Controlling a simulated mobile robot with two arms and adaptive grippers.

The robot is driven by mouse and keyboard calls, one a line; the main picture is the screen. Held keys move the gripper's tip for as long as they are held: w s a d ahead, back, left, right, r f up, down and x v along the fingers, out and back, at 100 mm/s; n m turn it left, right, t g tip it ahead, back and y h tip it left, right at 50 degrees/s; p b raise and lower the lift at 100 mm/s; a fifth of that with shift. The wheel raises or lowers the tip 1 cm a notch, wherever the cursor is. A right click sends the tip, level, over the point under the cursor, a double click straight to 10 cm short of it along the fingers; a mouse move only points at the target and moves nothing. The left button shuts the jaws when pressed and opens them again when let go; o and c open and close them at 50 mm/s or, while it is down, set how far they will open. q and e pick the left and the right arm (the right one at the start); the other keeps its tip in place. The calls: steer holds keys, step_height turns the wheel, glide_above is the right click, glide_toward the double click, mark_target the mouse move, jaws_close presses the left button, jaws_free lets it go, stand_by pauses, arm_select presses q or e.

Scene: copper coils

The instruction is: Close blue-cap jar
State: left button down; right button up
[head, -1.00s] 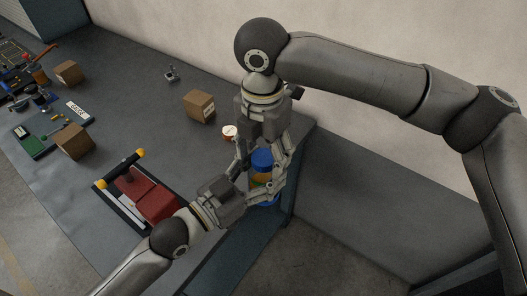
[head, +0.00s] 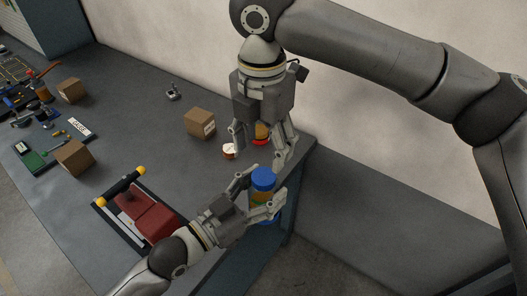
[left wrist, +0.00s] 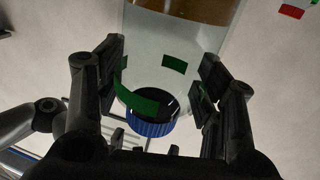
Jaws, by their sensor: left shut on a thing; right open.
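The jar (head: 261,200) with a blue cap (head: 263,178) is near the right end of the bench in the head view. The blue cap sits on its top; I cannot tell how tightly. My left gripper (head: 262,194) is shut around the jar's body below the cap. In the left wrist view the pale jar (left wrist: 175,60) with green patches shows between the two fingers, and the blue rim of the cap (left wrist: 150,129) shows below it. My right gripper (head: 259,158) is open, behind and above the cap, apart from it.
A red and orange container (head: 262,133) shows behind my right gripper's fingers. A small white-topped, red-sided item (head: 229,149) is beside them. A cardboard box (head: 199,123) stands left of it. A red block on a black-framed tray (head: 147,220) lies at front left. The bench ends just right of the jar.

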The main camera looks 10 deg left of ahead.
mark_target(264, 176)
steer(key=shift+f, duration=0.1)
steer(key=shift+d+f, duration=0.1)
steer(key=shift+f, duration=3.9)
steer(key=shift+w, duration=0.1)
steer(key=c, duration=1)
steer(key=o, duration=1.1)
steer(key=shift+c, duration=0.2)
steer(key=shift+r, duration=0.15)
